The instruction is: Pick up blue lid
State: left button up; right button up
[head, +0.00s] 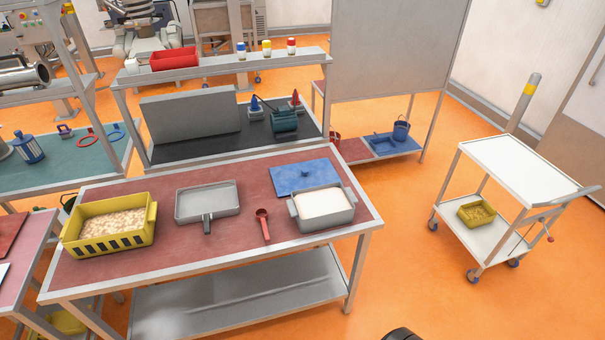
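The blue lid (290,180) lies flat on the red-topped table (160,255), near its back right. Neither gripper can be made out in the head view. A small dark rounded shape shows at the bottom edge, too cut off to identify.
On the same table are a red scoop (263,224), a grey pan with a handle (207,202) and a yellow bin (109,228) with grainy contents. A workbench (235,145) stands behind. A white cart (520,172) stands right, with open orange floor between.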

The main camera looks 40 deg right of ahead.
aim_at(286, 179)
jog(key=z, duration=0.25)
jog(key=i, duration=0.8)
jog(key=z, duration=1.2)
jog(key=i, duration=0.5)
jog(key=z, duration=0.5)
